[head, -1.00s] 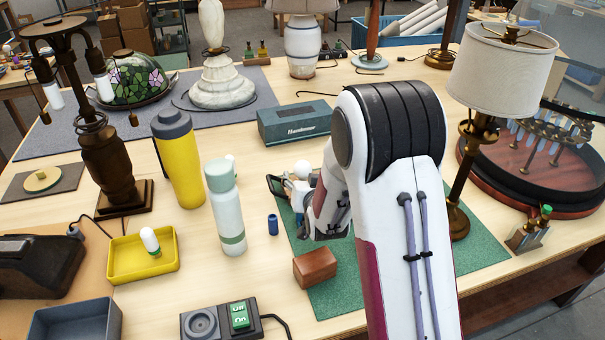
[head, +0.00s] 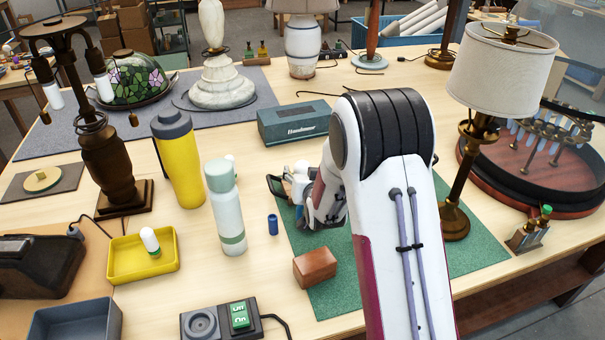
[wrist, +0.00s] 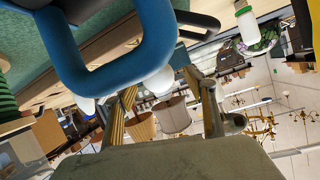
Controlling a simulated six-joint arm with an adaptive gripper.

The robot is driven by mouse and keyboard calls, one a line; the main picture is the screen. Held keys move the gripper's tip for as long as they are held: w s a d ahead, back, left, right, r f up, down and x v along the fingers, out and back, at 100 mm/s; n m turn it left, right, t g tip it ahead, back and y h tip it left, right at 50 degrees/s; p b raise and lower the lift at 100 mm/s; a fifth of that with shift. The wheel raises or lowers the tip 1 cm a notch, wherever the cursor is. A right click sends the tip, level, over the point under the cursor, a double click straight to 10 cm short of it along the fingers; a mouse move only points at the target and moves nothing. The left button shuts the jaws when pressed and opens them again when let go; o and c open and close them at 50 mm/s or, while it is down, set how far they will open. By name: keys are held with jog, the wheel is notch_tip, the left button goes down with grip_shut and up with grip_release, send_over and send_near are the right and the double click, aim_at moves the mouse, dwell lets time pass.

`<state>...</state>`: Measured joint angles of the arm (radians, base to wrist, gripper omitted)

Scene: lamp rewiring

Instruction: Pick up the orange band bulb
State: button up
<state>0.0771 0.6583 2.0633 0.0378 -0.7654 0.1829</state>
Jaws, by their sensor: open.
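No orange band shows clearly in either view. A white rounded bulb top (head: 301,167) shows just behind my gripper (head: 289,190), mostly hidden by it and the wrist. My gripper is low over the back left part of the green mat, beside this bulb. In the wrist view, my gripper (wrist: 158,98) is open, with its two fingers apart. White rounded shapes (wrist: 157,80) show near the fingers, below a large blue loop (wrist: 85,75). I cannot tell whether the fingers touch a bulb.
A yellow tray (head: 113,272) holds a white bulb with a green band (head: 150,241). A reddish-brown block (head: 315,267) and a small blue cylinder (head: 272,224) are near the gripper. A pale bottle (head: 225,210), grey-green box (head: 293,122) and table lamp (head: 503,70) stand around.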

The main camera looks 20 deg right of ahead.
jog(key=shift+w+d+f, duration=0.1)
jog(key=shift+w+d, duration=0.05)
jog(key=shift+w, duration=0.25)
jog(key=shift+w+d+f, duration=0.1)
jog(key=shift+w+d, duration=0.05)
jog(key=shift+w, duration=0.25)
jog(key=shift+x, duration=0.85)
jog(key=c, duration=1.1)
